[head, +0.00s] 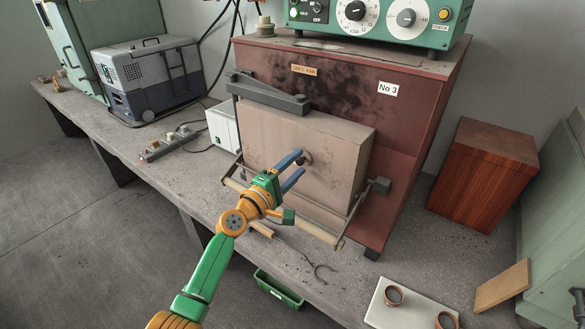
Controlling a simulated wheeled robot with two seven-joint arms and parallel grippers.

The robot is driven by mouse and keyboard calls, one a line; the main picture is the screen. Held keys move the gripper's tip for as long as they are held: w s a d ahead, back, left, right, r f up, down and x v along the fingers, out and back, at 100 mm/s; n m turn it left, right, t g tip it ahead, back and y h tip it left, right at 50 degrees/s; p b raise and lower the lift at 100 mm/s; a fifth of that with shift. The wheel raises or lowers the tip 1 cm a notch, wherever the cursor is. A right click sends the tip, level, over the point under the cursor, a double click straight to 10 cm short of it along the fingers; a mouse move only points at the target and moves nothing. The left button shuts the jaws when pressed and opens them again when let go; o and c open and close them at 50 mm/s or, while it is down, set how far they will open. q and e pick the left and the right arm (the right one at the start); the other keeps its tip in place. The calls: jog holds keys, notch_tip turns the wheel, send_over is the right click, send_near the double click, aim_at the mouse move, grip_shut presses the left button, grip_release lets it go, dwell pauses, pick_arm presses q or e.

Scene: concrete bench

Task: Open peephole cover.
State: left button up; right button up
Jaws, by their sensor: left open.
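The peephole cover (306,158) is a small dark round piece on the front of the tan door block (335,152) of the red-brown furnace (400,120). My left gripper (296,168) is at the door face, its two blue fingers open and pointing at the cover. The fingertips are right beside the cover and partly hide it. I cannot tell whether they touch it. My right gripper is not in view.
A bar handle (290,222) runs in front of the door's lower part. A green control box (375,22) sits on the furnace. A wooden box (484,172) stands at right. A white board (412,309) with copper-coloured rings lies at the front right.

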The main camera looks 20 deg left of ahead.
pick_arm(q)
jog(key=v, duration=0.7)
jog(key=shift+w+f, duration=0.15)
jog(key=s+a+f+m+g+y, duration=0.1)
jog(key=s+f+m+g+y, duration=0.2)
jog(key=f, duration=0.7)
jog(key=s+f+m+g, duration=0.15)
jog(key=s+f, duration=0.35)
jog(key=f, duration=0.6)
jog(key=s+a+f+m+g+y, duration=0.15)
jog(key=s+f+g, duration=0.25)
jog(key=f, duration=0.6)
jog(key=s+f+m+g+y, duration=0.1)
jog(key=s+f+m+g, duration=0.3)
jog(key=s, duration=1.2)
jog(key=s+f+m+g+y, duration=0.1)
jog(key=s+f+m+g, duration=0.3)
jog(key=s+f+m, duration=0.4)
jog(key=s+f, duration=0.4)
jog(key=s, duration=0.4)
jog(key=shift+d+f, duration=0.3)
